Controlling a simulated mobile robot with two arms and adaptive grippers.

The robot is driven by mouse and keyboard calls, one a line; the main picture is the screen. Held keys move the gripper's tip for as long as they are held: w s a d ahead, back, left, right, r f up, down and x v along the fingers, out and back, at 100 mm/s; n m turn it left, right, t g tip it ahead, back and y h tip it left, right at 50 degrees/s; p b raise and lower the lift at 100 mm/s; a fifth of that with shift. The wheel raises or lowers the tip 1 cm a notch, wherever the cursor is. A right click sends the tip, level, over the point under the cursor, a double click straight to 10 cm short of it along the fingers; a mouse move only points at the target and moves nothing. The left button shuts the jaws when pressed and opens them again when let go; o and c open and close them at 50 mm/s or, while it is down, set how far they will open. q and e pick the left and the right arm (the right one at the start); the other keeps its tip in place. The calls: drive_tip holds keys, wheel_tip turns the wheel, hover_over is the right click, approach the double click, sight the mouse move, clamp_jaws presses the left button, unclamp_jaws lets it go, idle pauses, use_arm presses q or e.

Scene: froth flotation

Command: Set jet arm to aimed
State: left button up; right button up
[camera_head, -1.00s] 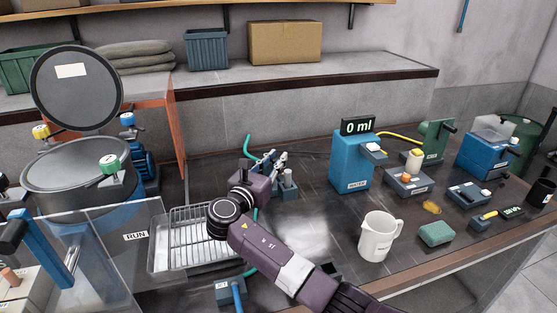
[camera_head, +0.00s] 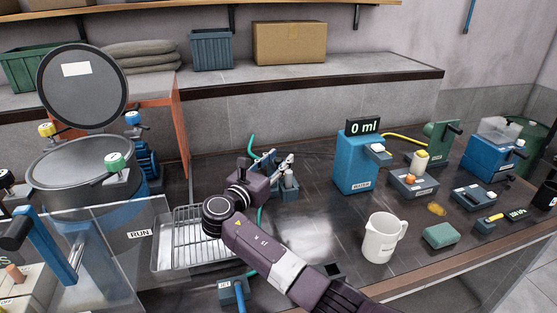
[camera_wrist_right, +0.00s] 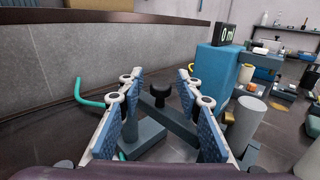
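My right gripper (camera_head: 277,165) is open over a blue-grey fixture on the bench, left of the water dispenser. In the right wrist view its two blue-padded fingers (camera_wrist_right: 160,112) stand wide apart. Between and beyond them is a grey-blue arm (camera_wrist_right: 178,128) with a black knob (camera_wrist_right: 160,92), which looks like the jet arm. I cannot tell whether the fingers touch it. A box labelled JET (camera_head: 226,290) with a blue part sits at the lower edge. My left gripper is not in view.
A wire rack tray (camera_head: 183,262) lies under my right wrist. The blue water dispenser (camera_head: 353,165) reads 0 ml. A white jug (camera_head: 379,240) and a green sponge (camera_head: 439,236) stand to the right. A clear panel and grey drum (camera_head: 75,175) are at left.

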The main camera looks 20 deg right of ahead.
sight(278, 159)
wheel_tip(278, 159, up, 10)
drive_tip(key=shift+r, duration=0.1)
idle(0.6)
drive_tip(key=shift+f, duration=0.2)
